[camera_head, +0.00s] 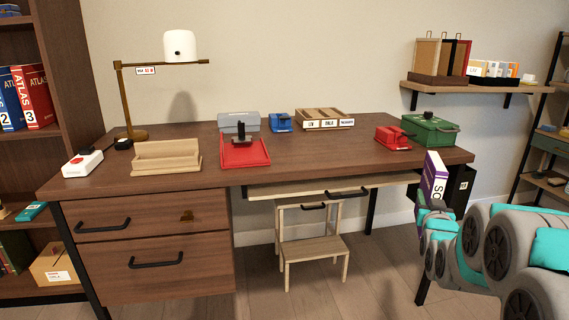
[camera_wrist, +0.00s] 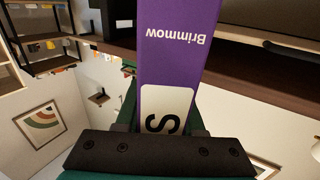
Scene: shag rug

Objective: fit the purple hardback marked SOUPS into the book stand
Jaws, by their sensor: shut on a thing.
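The purple hardback (camera_head: 434,176) is upright at the desk's right front corner, with a white label on its spine. In the wrist view the purple spine (camera_wrist: 178,45) reads "Brimmow" upside down. Only the "S" of its label shows there; the rest is hidden by my gripper. My gripper (camera_head: 433,204) is shut on the book's lower end, with the book standing up out of it. A dark-based rack with upright tan boards (camera_head: 427,56) on the wall shelf looks like the book stand. Dark and red upright pieces show at its right side.
The wall shelf (camera_head: 405,87) also holds a row of pale upright packets (camera_head: 490,70). The desk (camera_head: 310,165) lies left of the book, with a green box (camera_head: 430,131) and red device (camera_head: 392,138) near its right end. A wooden step stool (camera_head: 314,246) stands beneath.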

